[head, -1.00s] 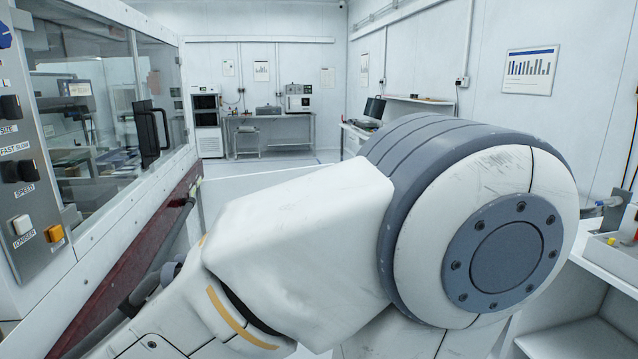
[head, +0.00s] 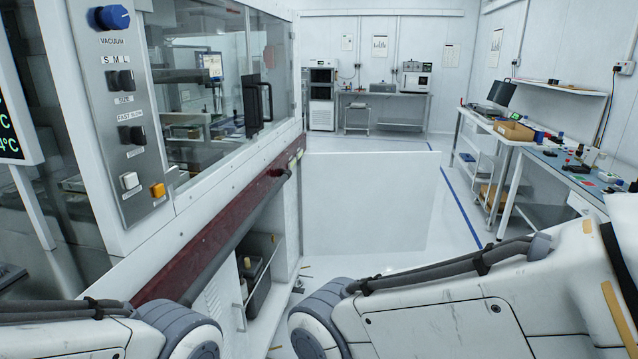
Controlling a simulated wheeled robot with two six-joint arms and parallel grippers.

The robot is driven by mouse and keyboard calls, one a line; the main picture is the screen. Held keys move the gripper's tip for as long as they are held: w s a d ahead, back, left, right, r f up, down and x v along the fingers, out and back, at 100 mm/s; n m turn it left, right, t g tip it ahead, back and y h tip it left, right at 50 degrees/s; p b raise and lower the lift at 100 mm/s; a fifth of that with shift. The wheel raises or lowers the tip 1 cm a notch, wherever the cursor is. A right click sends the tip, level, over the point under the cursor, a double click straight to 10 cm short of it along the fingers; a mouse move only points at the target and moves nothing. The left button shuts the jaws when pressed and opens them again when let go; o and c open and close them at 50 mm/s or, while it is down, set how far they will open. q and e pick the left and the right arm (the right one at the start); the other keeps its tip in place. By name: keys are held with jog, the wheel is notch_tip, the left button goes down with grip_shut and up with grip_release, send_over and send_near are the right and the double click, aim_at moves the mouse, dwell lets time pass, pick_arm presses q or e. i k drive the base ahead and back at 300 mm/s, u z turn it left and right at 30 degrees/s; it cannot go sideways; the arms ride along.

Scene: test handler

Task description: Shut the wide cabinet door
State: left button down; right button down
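The wide cabinet door (head: 370,205) looks to be the large plain white panel in the head view, standing open and upright, out from the far end of the machine's lower cabinet. The open cabinet (head: 285,225) is below the dark red rail, with dark containers (head: 256,285) inside. A pale bar handle (head: 240,315) shows lower down at the near side of the opening. My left arm is at the bottom left and my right arm crosses the bottom right. Neither gripper is in view. The door's lower edge is hard to make out against the pale floor.
A control panel (head: 133,110) with knobs and the glazed machine window (head: 210,80) are above the cabinet. The dark red rail (head: 215,230) runs along the machine's front. A worktable (head: 570,165) with small items is at the right.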

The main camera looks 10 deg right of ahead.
aim_at(353, 202)
jog(key=z, duration=0.95)
jog(key=i, duration=0.95)
jog(key=z, duration=0.85)
jog(key=i, duration=1.8)
jog(key=u, duration=0.7)
jog(key=i, duration=1.3)
jog(key=u, duration=1.05)
